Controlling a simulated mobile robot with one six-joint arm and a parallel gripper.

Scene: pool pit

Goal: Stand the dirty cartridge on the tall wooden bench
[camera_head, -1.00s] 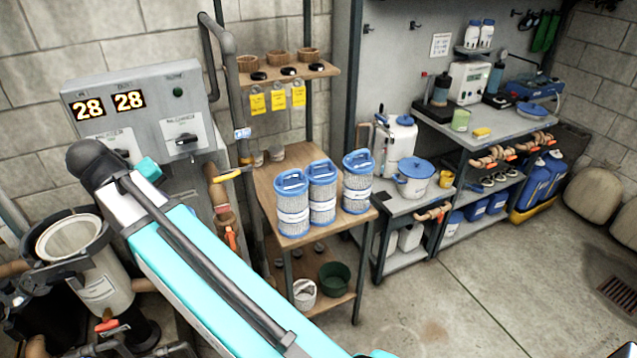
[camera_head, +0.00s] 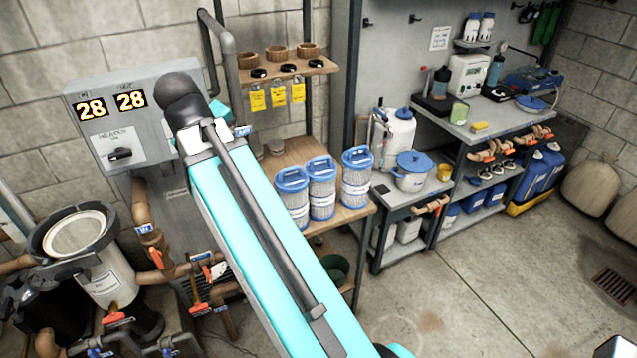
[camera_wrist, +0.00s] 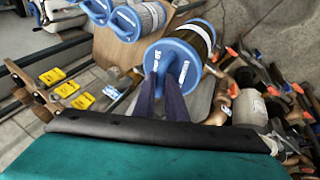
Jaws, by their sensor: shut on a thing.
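My gripper (camera_wrist: 166,92) shows in the wrist view, its two fingers shut on the blue top handle of a cartridge, the dirty cartridge (camera_wrist: 205,33). Its pleated side looks brownish. In the head view this cartridge and my gripper are hidden behind my arm. The tall wooden bench (camera_head: 302,150) stands in the middle of the head view, and part of its top (camera_wrist: 118,52) shows beside the held cartridge in the wrist view. I cannot tell whether the cartridge touches the bench.
Three paler blue-capped cartridges (camera_head: 322,190) stand in a row along the bench's front-right part. A small shelf (camera_head: 290,68) with yellow tags hangs above. A grey control box (camera_head: 115,115), pipes and an open filter housing (camera_head: 100,275) are at left.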

